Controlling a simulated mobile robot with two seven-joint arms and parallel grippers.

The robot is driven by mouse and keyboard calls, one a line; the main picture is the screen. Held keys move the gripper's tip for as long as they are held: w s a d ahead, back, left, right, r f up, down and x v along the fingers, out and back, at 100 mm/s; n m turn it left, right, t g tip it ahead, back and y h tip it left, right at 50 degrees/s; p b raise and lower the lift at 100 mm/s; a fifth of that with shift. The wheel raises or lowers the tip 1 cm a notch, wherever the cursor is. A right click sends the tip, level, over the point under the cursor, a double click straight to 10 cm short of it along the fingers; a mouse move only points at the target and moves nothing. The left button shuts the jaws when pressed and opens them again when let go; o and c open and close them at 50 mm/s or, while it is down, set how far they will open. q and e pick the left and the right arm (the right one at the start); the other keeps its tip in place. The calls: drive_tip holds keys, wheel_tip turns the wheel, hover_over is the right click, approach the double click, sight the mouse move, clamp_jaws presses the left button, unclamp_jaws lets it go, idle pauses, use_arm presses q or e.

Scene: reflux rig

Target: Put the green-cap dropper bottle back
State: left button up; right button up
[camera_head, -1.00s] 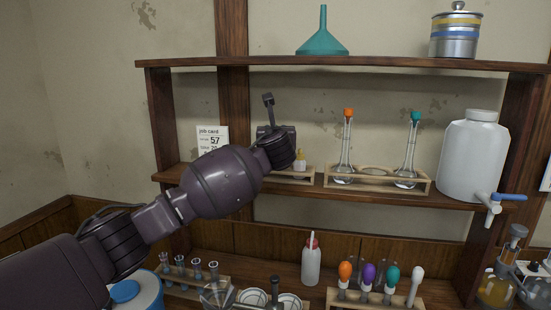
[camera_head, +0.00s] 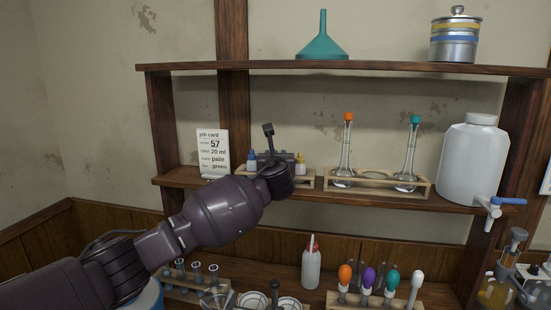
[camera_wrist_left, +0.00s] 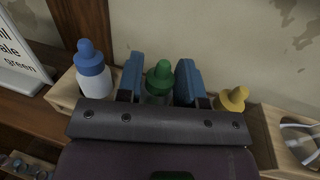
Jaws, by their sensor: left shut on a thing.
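The green-cap dropper bottle (camera_wrist_left: 159,78) is between the blue-padded fingers of my left gripper (camera_wrist_left: 160,82) in the left wrist view, upright, with its lower part hidden by the gripper body. My gripper is shut on it. It is over the small wooden rack (camera_wrist_left: 262,140) on the middle shelf, between the blue-cap bottle (camera_wrist_left: 92,70) and the yellow-cap bottle (camera_wrist_left: 232,100). In the head view my left gripper (camera_head: 274,158) covers the rack's middle and hides the green cap. I cannot tell whether the bottle is fully seated. My right gripper is not in view.
A job card (camera_head: 213,152) stands left of the rack. A flask rack (camera_head: 378,188) with orange- and teal-stoppered flasks stands to the right, near a white carboy (camera_head: 472,158). The upper shelf (camera_head: 345,67) runs above. Droppers and test tubes stand below.

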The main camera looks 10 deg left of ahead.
use_arm(q)
drive_tip(key=o, duration=0.6)
drive_tip(key=shift+f, duration=0.1)
drive_tip(key=shift+o, duration=0.2)
drive_tip(key=b+v, duration=0.1)
drive_tip(key=v, duration=1.1)
drive_tip(key=shift+b, duration=0.3)
